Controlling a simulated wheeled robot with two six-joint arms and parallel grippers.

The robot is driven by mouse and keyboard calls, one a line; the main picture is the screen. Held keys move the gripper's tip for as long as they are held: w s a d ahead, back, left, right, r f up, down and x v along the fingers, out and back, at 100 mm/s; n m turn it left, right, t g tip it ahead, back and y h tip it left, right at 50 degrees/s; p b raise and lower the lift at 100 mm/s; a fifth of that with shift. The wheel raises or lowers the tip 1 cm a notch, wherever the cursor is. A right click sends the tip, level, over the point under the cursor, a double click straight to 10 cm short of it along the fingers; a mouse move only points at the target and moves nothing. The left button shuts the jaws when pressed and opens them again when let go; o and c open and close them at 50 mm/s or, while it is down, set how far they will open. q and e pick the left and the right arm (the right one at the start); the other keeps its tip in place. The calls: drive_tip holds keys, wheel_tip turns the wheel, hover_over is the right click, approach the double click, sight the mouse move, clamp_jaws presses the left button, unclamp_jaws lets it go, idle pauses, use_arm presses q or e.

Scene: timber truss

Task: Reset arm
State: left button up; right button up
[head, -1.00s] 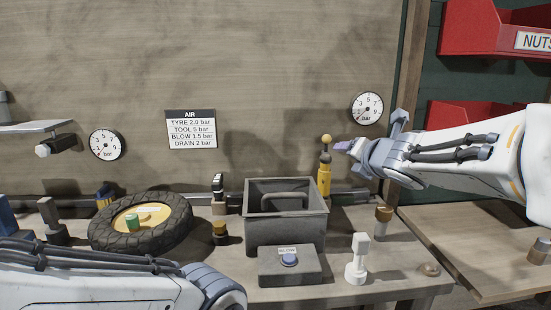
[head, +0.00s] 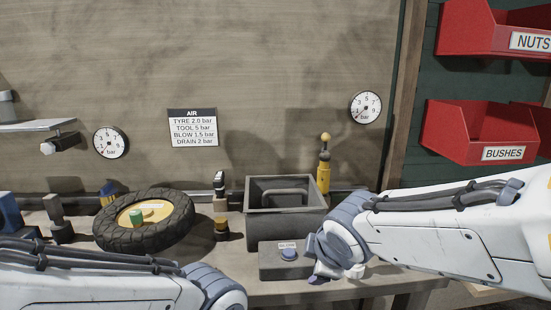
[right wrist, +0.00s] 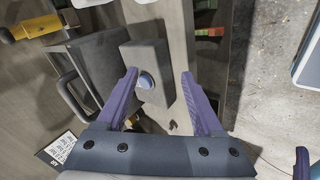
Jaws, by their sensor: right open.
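My right gripper (head: 318,274) is low over the front of the bench, at the right end of the dark box with the blue BLOW button (head: 289,254). In the right wrist view its two purple fingers (right wrist: 160,73) are spread with nothing held between them. The button box (right wrist: 153,60) shows beyond the fingers, its button near the left fingertip; whether they touch is unclear. My left arm reaches in at the lower left of the head view, but its gripper is out of the picture.
Behind the button box stands a grey open bin (head: 286,219). A tyre (head: 145,222) lies at left and a yellow-bodied tool (head: 324,170) stands behind the bin. Red bins (head: 480,135) hang at right. My right arm hides the bench's right part.

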drive_tip(key=s+a+f+m+g, duration=0.2)
drive_tip(key=s+f+m+g, duration=0.2)
drive_tip(key=s, duration=0.6)
drive_tip(key=s+a+f+m+g, duration=0.1)
drive_tip(key=s+f+m+g, duration=0.25)
drive_tip(key=s, duration=0.75)
use_arm(q)
wheel_tip(320, 180, up, 21)
drive_tip(key=p, duration=2.1)
use_arm(e)
wheel_tip(320, 180, up, 20)
drive_tip(key=shift+a+m, duration=0.15)
drive_tip(key=shift+m, duration=0.3)
use_arm(q)
drive_tip(key=shift+d, duration=0.1)
